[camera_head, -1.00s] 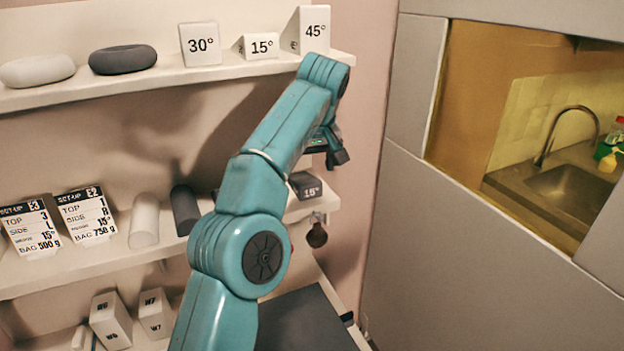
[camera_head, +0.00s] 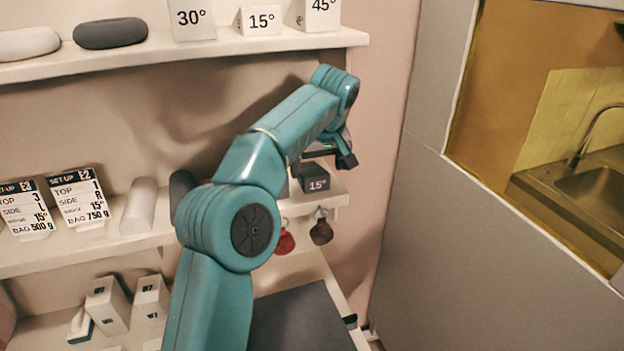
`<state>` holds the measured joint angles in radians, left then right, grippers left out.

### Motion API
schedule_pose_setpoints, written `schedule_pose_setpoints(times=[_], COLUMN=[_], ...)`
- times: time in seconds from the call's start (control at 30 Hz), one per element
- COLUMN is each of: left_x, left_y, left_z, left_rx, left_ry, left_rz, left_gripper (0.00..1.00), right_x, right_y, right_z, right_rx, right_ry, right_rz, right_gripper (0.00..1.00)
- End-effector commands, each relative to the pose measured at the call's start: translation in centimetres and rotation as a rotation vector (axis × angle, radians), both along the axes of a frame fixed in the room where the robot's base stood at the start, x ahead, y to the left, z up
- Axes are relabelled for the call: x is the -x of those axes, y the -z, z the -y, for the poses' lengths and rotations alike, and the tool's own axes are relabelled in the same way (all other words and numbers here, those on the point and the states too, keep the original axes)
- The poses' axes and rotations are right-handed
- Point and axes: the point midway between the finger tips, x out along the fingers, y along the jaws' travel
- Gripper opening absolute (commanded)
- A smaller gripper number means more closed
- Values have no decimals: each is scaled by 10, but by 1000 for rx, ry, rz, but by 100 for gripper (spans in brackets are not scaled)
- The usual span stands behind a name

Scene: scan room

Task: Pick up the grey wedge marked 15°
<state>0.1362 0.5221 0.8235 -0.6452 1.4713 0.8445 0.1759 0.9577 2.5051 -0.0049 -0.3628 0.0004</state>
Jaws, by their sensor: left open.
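The grey wedge marked 15° (camera_head: 317,183) sits near the right end of the middle shelf. Its label faces me. My left gripper (camera_head: 322,160) is open just above and behind the wedge's top, with a dark fingertip showing to the right of it. A white wedge also marked 15° (camera_head: 261,20) stands on the upper shelf between the white 30° (camera_head: 191,18) and 45° (camera_head: 318,14) wedges. My right gripper is not in view.
Two set-up cards (camera_head: 78,200), a white roll (camera_head: 139,206) and a dark roll (camera_head: 181,190) stand left on the middle shelf (camera_head: 110,246). Red (camera_head: 285,241) and brown (camera_head: 321,230) hanging items are below its right end. A grey wall panel (camera_head: 450,240) is at right.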

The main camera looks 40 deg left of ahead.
Motion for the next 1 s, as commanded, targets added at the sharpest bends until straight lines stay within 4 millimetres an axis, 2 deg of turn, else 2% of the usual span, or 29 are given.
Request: schedule_pose_setpoints(times=[0.03, 0.27, 0.5, 0.8, 0.97, 1.0], left_x=[-1, -9, -22, -24, -24, -24], left_y=[8, 24, 58, 64, 64, 64], left_z=[-3, -9, -19, -21, -21, -21], left_rx=[0, 1, 1, 0, 0, 0], left_ry=[-1, -1, 1, 1, 1, 1], left_rz=[-3, -5, -5, -3, -3, -3], left_gripper=[100, 100, 100, 100, 48, 44], right_x=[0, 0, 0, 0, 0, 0], right_y=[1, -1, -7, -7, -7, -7], right_z=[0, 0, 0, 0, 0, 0], right_rx=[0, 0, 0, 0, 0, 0], right_ry=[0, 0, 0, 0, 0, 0], right_rz=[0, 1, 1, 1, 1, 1], right_gripper=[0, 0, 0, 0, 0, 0])
